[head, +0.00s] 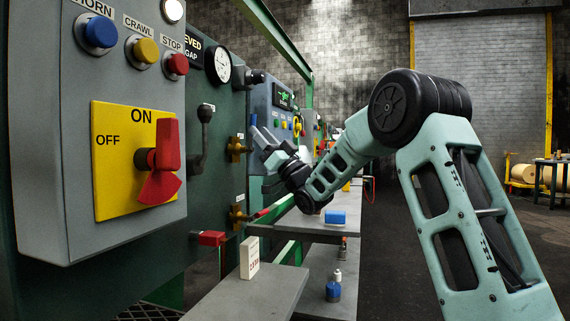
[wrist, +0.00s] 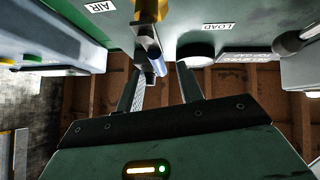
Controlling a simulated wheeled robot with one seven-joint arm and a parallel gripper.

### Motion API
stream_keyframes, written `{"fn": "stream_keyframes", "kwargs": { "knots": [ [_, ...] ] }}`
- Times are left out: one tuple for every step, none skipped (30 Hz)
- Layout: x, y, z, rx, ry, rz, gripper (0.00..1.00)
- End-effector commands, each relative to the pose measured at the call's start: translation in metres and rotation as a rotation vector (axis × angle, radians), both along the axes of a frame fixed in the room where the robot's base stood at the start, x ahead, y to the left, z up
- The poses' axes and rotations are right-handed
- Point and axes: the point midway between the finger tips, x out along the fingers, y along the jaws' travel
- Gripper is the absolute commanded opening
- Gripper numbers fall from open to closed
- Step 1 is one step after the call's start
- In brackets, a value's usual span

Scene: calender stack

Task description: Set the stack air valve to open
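The air valve shows in the wrist view as a brass body (wrist: 148,10) with a blue-sleeved handle (wrist: 151,48) beside an upside-down AIR label (wrist: 97,7). In the head view, a brass valve (head: 236,148) on the green panel is close to my gripper (head: 264,147); its handle is hard to make out there. In the wrist view my gripper (wrist: 160,70) has its two fingers apart. The end of the blue handle appears between the fingertips, nearer the left finger. I cannot tell whether it touches.
A lower brass valve (head: 238,214) with a red handle sits below. A selector box (head: 112,130) stands near at left. A grey shelf (head: 262,290) carries a white block (head: 250,257); a blue block (head: 336,217) lies farther back.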

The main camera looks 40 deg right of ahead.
Motion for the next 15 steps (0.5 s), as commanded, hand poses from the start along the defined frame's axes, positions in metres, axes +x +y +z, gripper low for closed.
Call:
{"fn": "stream_keyframes", "kwargs": {
  "knots": [
    [-0.008, -0.006, -0.01, 0.001, 0.004, -0.004, 0.37],
    [-0.012, -0.008, -0.015, 0.001, 0.004, -0.003, 0.37],
    [-0.019, -0.01, -0.022, 0.002, 0.003, -0.002, 0.37],
    [-0.023, -0.012, -0.027, 0.002, 0.004, -0.002, 0.37],
    [-0.027, -0.015, -0.032, 0.001, 0.004, -0.001, 0.37],
    [-0.033, -0.017, -0.039, 0.001, 0.004, -0.001, 0.37],
    [-0.037, -0.02, -0.043, 0.002, 0.004, -0.002, 0.37],
    [-0.041, -0.022, -0.048, 0.001, 0.004, -0.003, 0.37],
    [-0.046, -0.024, -0.053, 0.001, 0.004, -0.003, 0.37],
    [-0.05, -0.026, -0.057, 0.001, 0.004, -0.002, 0.37],
    [-0.053, -0.027, -0.061, 0.0, 0.002, -0.001, 0.37],
    [-0.057, -0.029, -0.065, 0.001, 0.003, -0.001, 0.37],
    [-0.059, -0.031, -0.068, 0.0, 0.002, -0.001, 0.37],
    [-0.062, -0.032, -0.071, 0.001, 0.002, -0.001, 0.37],
    [-0.065, -0.033, -0.074, 0.001, 0.002, -0.001, 0.37]
  ]
}}
